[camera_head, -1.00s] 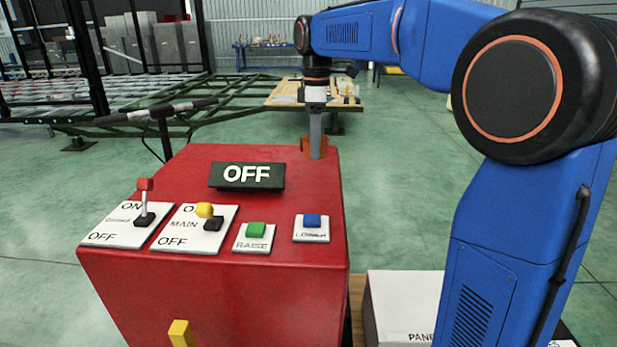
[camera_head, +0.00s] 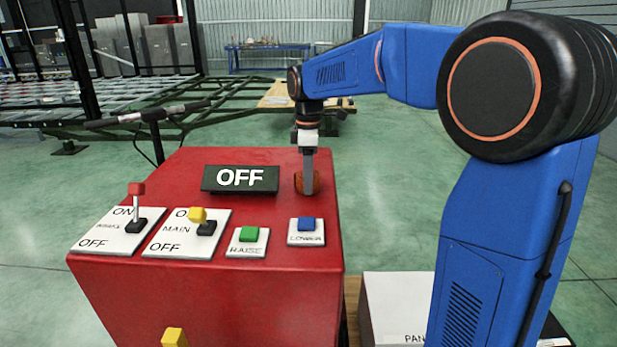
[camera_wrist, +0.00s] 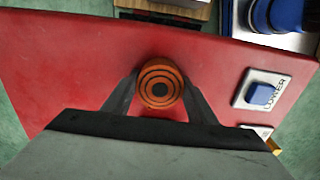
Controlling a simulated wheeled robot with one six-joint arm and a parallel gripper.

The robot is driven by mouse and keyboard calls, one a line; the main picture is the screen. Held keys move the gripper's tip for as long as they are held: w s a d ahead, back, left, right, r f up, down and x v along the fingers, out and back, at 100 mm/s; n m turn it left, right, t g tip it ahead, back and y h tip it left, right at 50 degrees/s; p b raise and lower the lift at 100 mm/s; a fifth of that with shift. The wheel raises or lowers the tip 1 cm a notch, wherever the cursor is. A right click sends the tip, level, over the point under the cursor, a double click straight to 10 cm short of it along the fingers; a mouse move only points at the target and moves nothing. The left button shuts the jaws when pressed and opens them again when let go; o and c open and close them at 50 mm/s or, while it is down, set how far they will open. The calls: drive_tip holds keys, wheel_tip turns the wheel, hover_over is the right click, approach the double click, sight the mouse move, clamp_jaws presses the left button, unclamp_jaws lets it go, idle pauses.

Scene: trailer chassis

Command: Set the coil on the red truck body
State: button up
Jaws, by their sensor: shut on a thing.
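The coil (camera_head: 299,183) is an orange-brown roll just above or on the far right part of the red truck body's top (camera_head: 322,230), right of the OFF sign; I cannot tell whether it touches. In the wrist view the coil (camera_wrist: 160,84) shows dark and orange rings, with the red surface (camera_wrist: 70,70) around it. My gripper (camera_head: 309,185) points down over the red top and is shut on the coil, one finger on each side of it in the wrist view (camera_wrist: 160,92).
The OFF sign (camera_head: 240,179) stands left of the coil. The green RAISE button (camera_head: 249,234), blue LOWER button (camera_head: 306,224) and two levers (camera_head: 136,200) are on the near part. A white box (camera_head: 398,305) stands right of the red body.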

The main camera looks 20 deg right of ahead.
drive_tip(key=o, duration=1.2)
drive_tip(key=shift+f, duration=0.1)
wheel_tip(320, 180, up, 12)
drive_tip(key=shift+r, duration=0.15)
